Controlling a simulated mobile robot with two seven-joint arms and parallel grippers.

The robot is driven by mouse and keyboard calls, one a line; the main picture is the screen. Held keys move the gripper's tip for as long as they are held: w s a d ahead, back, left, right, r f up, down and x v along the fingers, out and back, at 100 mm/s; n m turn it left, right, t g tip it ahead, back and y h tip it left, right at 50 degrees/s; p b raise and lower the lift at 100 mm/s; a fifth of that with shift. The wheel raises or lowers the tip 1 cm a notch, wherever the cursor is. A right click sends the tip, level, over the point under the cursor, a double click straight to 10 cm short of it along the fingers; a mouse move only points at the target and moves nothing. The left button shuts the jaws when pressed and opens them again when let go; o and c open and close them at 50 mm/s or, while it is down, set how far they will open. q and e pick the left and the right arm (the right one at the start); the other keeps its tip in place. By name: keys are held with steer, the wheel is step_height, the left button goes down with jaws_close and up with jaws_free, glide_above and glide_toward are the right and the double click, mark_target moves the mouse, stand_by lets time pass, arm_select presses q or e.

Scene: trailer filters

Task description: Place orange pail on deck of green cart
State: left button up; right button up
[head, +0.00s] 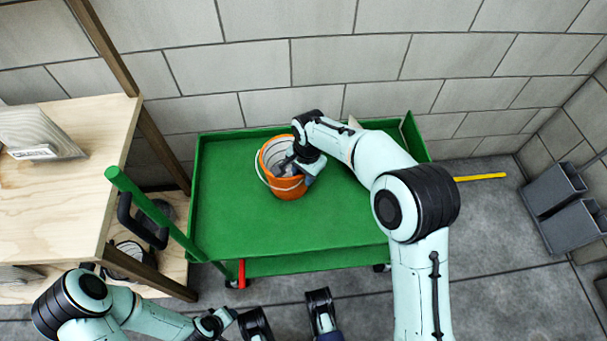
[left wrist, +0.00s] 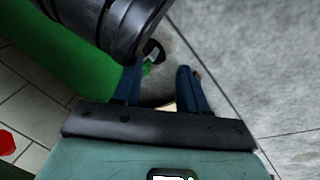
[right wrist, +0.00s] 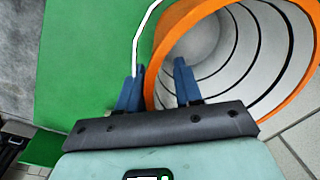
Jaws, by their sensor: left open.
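My right gripper (head: 290,168) is at the pail's rim. In the right wrist view its fingers (right wrist: 157,72) are apart, one inside the pail's mouth and one outside near the handle. The rim (right wrist: 150,90) passes between them, with no clear grip. My left gripper (left wrist: 159,70) is open and empty, low near the cart's front edge; the floor shows beyond its fingers.
A wooden shelf unit (head: 75,190) stands left of the cart, beside the cart's green push handle (head: 150,215). A block wall (head: 300,55) is close behind. Grey bins (head: 565,205) and a yellow bar (head: 480,177) are at right. Deck left of the pail is bare.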

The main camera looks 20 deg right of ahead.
arm_select(q)
steer(key=shift+h, duration=0.3)
steer(key=r+p, duration=0.1)
steer(key=d+r+p, duration=0.1)
steer(key=r, duration=0.1)
steer(key=s+d+r+p, duration=0.1)
steer(key=shift+r, duration=0.15)
arm_select(e)
step_height(320, 180, up, 11)
steer(key=shift+s+d, duration=0.3)
steer(key=shift+s, duration=0.1)
